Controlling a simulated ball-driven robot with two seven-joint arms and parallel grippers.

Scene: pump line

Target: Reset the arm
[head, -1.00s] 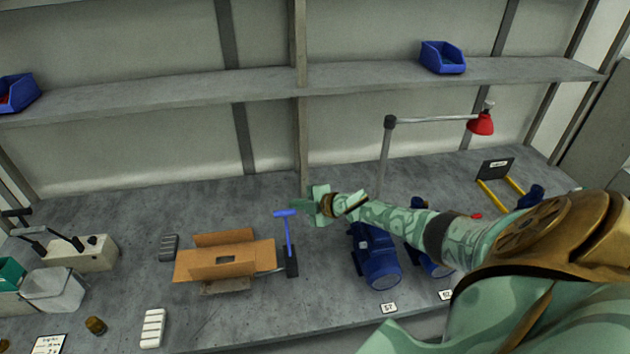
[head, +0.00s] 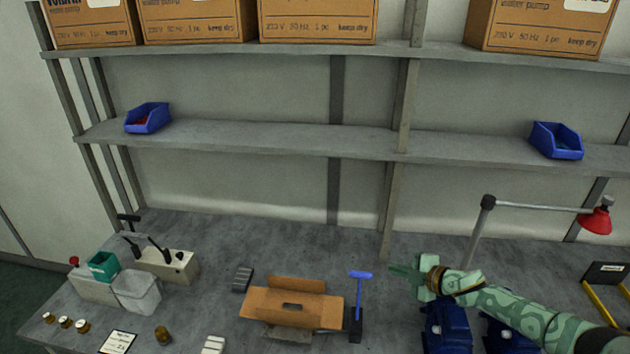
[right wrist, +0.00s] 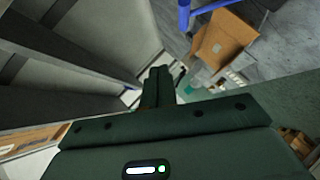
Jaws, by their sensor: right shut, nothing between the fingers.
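My right gripper (head: 402,270) is shut and empty. In the head view it is held above the bench, its fingers pointing left, to the right of a blue-handled upright tool (head: 360,291). My right arm comes in from the lower right, in front of blue pumps (head: 447,330). In the right wrist view the closed fingers (right wrist: 158,85) show at the centre with nothing between them. The open cardboard box (head: 290,307) lies left of the tool and also shows in the right wrist view (right wrist: 222,42). My left gripper is out of view.
The grey bench holds a lever device (head: 170,266), a clear bin (head: 137,290) and a teal box (head: 103,265) at left. A red lamp (head: 596,220) stands at right. Blue bins (head: 148,118) sit on the middle shelf (head: 260,137), cartons (head: 318,20) on the top shelf.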

